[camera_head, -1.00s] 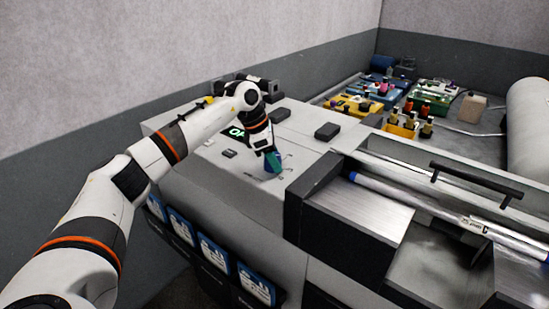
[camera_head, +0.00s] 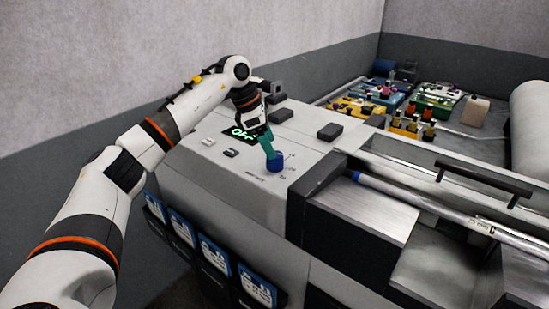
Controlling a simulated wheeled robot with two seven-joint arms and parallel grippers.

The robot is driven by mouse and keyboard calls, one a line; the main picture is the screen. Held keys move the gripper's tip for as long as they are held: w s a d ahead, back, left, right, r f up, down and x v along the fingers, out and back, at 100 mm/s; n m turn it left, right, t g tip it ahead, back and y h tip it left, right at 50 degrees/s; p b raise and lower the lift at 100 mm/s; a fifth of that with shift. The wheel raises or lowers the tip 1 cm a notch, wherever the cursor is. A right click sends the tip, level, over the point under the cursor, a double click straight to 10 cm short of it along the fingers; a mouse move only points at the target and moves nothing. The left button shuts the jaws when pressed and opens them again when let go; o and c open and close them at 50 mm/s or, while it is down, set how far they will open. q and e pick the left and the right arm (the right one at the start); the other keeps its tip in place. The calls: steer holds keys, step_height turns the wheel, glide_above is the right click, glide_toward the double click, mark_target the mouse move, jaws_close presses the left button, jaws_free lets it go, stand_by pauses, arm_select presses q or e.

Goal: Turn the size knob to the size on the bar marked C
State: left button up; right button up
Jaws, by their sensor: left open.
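The blue size knob (camera_head: 274,162) stands on the sloped top panel of the machine, with small dark marks around it that are too small to read. My left gripper (camera_head: 268,144), with teal fingers, is open just above the knob, its tips by the knob's top; I cannot tell whether they touch it. The bar (camera_head: 430,206) is a long silver rod lying in the machine's channel at the right. Its label (camera_head: 482,227) carries a C near the right end; the smaller print is unreadable. My right gripper is out of view.
A green-lit display (camera_head: 241,134) sits left of the knob, with small switches (camera_head: 231,153) nearby. Dark blocks (camera_head: 331,132) stand behind it. A black handle (camera_head: 480,181) runs above the bar. Blue-and-white cards (camera_head: 257,287) line the machine's front. Coloured trays with tools (camera_head: 436,98) lie at the back right.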

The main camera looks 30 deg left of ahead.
arm_select(q)
steer(key=b+v, duration=0.1)
steer(key=v, duration=0.5)
steer(key=shift+r, duration=0.4)
steer(key=shift+s+a, duration=0.1)
